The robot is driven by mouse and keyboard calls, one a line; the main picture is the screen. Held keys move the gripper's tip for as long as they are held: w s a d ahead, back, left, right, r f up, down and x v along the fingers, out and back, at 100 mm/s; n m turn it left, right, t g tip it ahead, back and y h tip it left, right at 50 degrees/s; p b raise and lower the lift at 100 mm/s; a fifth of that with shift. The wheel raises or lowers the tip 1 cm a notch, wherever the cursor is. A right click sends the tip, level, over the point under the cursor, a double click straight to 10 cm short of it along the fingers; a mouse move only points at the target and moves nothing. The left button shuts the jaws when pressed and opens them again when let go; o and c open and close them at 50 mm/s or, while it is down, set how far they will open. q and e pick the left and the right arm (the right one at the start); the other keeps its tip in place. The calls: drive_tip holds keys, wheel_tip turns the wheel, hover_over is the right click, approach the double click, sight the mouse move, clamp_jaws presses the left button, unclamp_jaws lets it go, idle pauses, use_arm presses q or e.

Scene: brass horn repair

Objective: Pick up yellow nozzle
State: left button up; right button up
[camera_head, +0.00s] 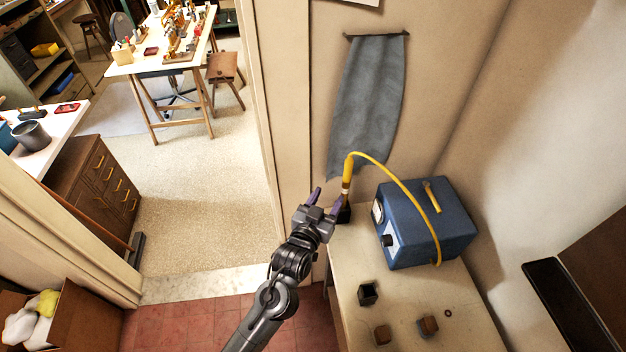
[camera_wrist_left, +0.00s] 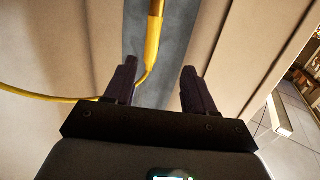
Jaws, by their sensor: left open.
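The yellow nozzle (camera_head: 347,172) stands upright in a small black holder (camera_head: 344,213) at the table's back left corner. Its yellow hose (camera_head: 408,186) arcs over to a blue box. My left gripper (camera_head: 325,200) is open and empty, just left of the nozzle, with its purple fingers pointing toward it. In the left wrist view the nozzle (camera_wrist_left: 154,42) appears in line with the gap between the two fingers (camera_wrist_left: 159,72), nearer the left finger. I cannot tell how far past the fingertips it is. My right gripper is not in view.
The blue box (camera_head: 425,222) with a yellow handle stands on the beige table (camera_head: 400,290). Small dark and brown blocks (camera_head: 428,325) lie near the front. A grey cloth (camera_head: 370,95) hangs on the wall behind the nozzle. A doorway opens to the left.

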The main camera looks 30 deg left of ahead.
sight(348, 165)
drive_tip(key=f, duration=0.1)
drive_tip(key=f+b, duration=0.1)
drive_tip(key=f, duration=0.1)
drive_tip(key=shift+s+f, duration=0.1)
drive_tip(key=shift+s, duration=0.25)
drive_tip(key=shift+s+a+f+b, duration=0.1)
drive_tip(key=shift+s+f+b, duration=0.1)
drive_tip(key=shift+b, duration=0.2)
use_arm(q)
drive_tip(key=shift+t, duration=0.5)
drive_tip(key=w, duration=0.2)
drive_tip(key=w+r, duration=0.1)
drive_tip(key=w, duration=0.1)
drive_tip(key=w+r, duration=0.1)
drive_tip(key=w, duration=0.1)
drive_tip(key=shift+w+d+r, duration=0.1)
drive_tip(key=shift+w+r, duration=0.05)
drive_tip(key=shift+w, duration=0.15)
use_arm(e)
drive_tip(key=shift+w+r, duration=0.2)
use_arm(q)
drive_tip(key=shift+w, duration=3.2)
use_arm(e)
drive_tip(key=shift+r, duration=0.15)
use_arm(q)
drive_tip(key=c, duration=1)
drive_tip(key=shift+r+p, duration=0.15)
drive_tip(key=shift+p, duration=0.25)
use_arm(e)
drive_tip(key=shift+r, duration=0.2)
